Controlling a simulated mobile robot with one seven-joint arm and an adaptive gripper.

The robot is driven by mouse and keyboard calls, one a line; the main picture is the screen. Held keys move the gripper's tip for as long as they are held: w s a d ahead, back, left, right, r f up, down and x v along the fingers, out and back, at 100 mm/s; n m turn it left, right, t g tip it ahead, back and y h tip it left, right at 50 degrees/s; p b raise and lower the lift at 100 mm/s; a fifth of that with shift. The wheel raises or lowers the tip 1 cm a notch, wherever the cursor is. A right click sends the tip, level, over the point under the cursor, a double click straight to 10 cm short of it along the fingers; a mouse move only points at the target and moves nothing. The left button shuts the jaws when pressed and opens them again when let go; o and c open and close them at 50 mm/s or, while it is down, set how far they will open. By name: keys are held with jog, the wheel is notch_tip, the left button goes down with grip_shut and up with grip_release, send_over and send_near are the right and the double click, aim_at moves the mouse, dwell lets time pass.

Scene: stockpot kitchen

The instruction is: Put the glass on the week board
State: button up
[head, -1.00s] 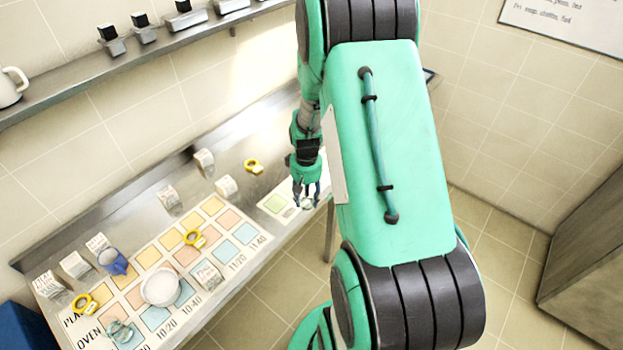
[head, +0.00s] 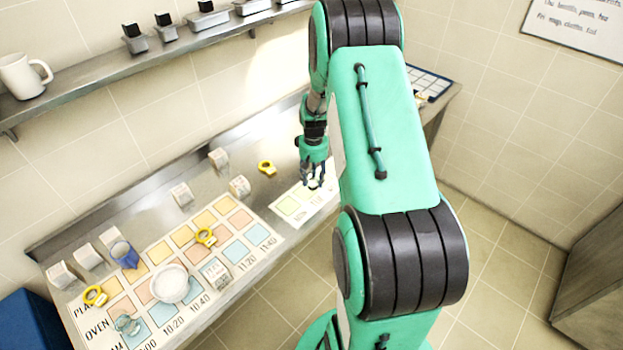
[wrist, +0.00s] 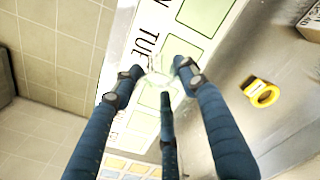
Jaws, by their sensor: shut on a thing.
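My gripper (head: 314,184) is shut on a clear glass (wrist: 158,76), which shows faintly between the three dark fingers in the wrist view. The week board (head: 290,206) is a white strip with green squares and day letters, at the right part of the steel counter. In the wrist view the week board (wrist: 206,14) lies under the fingers, with "TUE" readable beside the glass. The glass is over the board; I cannot tell whether its base touches it. My arm hides part of the board in the head view.
Small white boxes (head: 240,187) and a yellow ring (head: 267,168) stand on the counter. A shelf (head: 150,62) runs above.

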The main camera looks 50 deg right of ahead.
aim_at(312, 172)
jog(key=shift+w+d+f, duration=0.1)
jog(key=shift+w+d, duration=0.5)
jog(key=shift+w, duration=0.15)
jog(key=shift+w+d+f, duration=0.1)
jog(key=shift+w+d, duration=0.45)
jog(key=shift+w, duration=0.2)
jog(key=shift+f, duration=1.7)
jog(key=shift+f+b, duration=0.15)
jog(key=shift+b, duration=0.2)
jog(key=o, duration=1.3)
notch_tip(312, 172, up, 12)
jog(key=p, duration=0.1)
